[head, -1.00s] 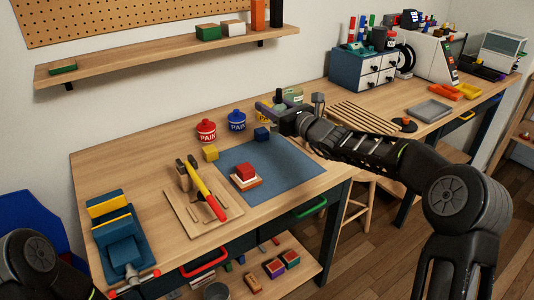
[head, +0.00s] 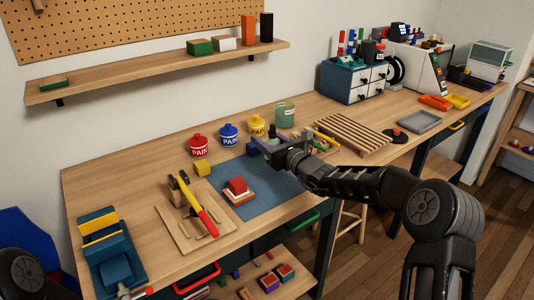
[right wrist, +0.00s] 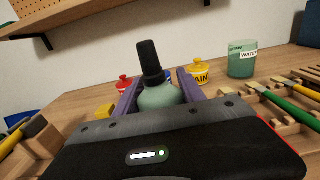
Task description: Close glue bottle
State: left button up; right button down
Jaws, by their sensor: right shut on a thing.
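The glue bottle shows in the right wrist view as a pale green rounded body (right wrist: 160,97) with a tall black cap (right wrist: 150,62) at its top, leaning slightly left. My right gripper (right wrist: 157,98) is shut on the body, with a purple-grey finger on each side. In the head view, my right gripper (head: 270,145) is at the back right of the blue mat (head: 265,188), with the small dark cap (head: 272,131) showing above it. The bottle's lower part is hidden by the gripper. I cannot tell whether the cap is fully seated. My left gripper is out of view.
Red (head: 199,146), blue (head: 228,135) and yellow (head: 257,126) paint pots stand behind the mat. A green water cup (head: 285,115) is behind the gripper. Brushes and a slatted wooden rack (head: 350,135) lie right. A red block (head: 238,186) sits on the mat.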

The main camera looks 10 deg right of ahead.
jog(key=shift+f, duration=0.15)
jog(key=shift+f, duration=1.9)
jog(key=shift+f, duration=0.2)
jog(key=c, duration=0.7)
grip_release()
jog(key=shift+r, duration=0.1)
